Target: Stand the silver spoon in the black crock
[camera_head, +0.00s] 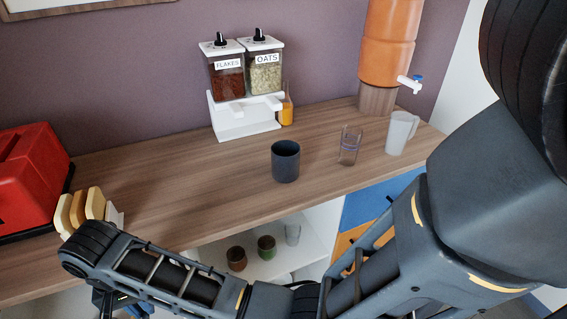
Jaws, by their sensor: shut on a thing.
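The black crock (285,163) is a dark, open-topped cylinder standing upright on the wooden counter, right of centre. Its inside shows only as a dark opening, with nothing sticking out above the rim. I do not see the silver spoon anywhere in this view. My arm reaches across the bottom of the picture from the right to the lower left, well away from the crock. Its far end bends down past the counter's front edge and leaves the picture at the bottom, so the jaws and anything in them do not show.
A clear glass (349,146) and a frosted jug (400,133) stand right of the crock. A white two-jar dispenser (248,117) and an orange drink dispenser (388,45) stand behind. A red toaster (32,178) and bread slices (80,207) are left. Counter left of the crock is clear.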

